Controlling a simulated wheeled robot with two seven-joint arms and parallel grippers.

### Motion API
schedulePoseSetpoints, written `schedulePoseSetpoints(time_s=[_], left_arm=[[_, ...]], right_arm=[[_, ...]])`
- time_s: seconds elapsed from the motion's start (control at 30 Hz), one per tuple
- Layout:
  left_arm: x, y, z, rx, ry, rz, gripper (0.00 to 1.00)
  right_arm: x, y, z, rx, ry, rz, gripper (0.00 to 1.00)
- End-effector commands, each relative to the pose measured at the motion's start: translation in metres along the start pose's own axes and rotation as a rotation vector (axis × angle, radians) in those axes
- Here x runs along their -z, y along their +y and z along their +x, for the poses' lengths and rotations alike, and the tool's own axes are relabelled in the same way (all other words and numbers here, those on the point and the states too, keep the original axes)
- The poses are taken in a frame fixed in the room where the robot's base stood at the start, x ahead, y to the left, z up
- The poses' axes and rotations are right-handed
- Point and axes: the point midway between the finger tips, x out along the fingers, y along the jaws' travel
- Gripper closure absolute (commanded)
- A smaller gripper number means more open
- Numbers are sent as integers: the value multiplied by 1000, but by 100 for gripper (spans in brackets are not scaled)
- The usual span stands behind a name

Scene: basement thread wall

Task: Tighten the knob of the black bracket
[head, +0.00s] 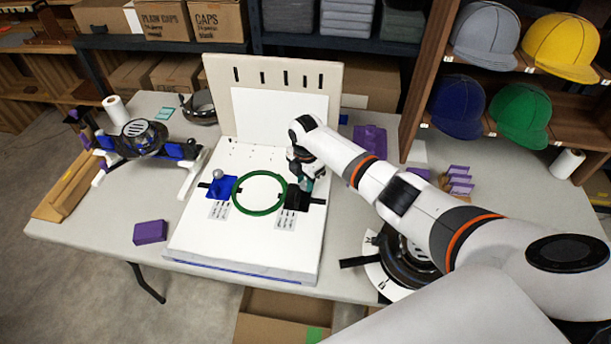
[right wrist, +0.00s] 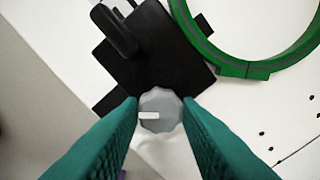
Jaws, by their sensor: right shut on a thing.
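The black bracket (head: 298,202) sits on the white board at the right side of the green ring (head: 236,203). In the right wrist view the bracket (right wrist: 155,60) lies flat, with a raised black bar on it. Its grey faceted knob (right wrist: 160,112) has a white mark pointing left in the picture. My right gripper (head: 306,184) is over the bracket, mostly hidden by its own arm in the head view. In the right wrist view its teal fingers (right wrist: 161,108) are on both sides of the knob, shut on it. My left gripper is not in view.
A blue bracket (head: 222,190) with a grey knob (head: 217,174) is at the ring's left. An upright slotted panel (head: 270,75) stands behind the board. A purple block (head: 150,232) lies left on the table. A cap shelf (head: 425,80) rises at the right.

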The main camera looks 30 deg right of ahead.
Motion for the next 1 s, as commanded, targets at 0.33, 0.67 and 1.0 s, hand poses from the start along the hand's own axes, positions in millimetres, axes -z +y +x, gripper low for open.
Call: schedulePoseSetpoints(time_s=[0.33,0.67,1.0], left_arm=[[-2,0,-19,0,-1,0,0],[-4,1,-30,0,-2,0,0],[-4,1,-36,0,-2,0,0]], right_arm=[[-1,-1,-3,2,-2,328,92],[0,-1,-2,2,-2,612,92],[0,-1,-1,2,-1,791,92]])
